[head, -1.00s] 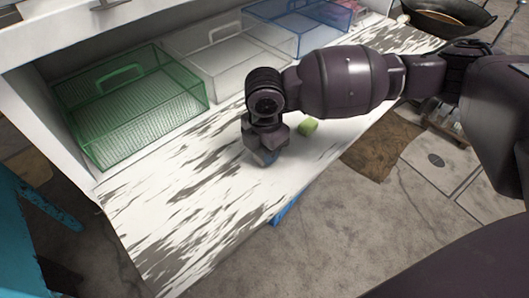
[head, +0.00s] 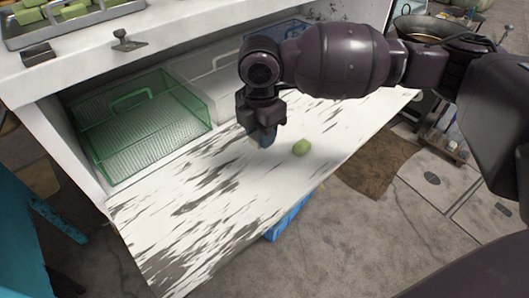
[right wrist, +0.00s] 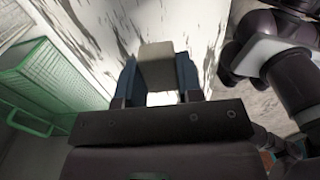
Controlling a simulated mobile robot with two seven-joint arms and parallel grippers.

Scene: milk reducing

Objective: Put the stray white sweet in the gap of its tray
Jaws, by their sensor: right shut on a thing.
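In the head view the white sweet is mostly hidden by the fingers. A grey metal tray (head: 75,33) with several green sweets shows at the top left on the upper counter, cut off by the frame. I see no tray of white sweets. My left gripper is out of view.
A green clear-walled box (head: 140,125) stands under the counter at the left, with a clear box (head: 205,75) and a blue one behind my arm. Small metal pieces (head: 126,40) lie on the upper counter.

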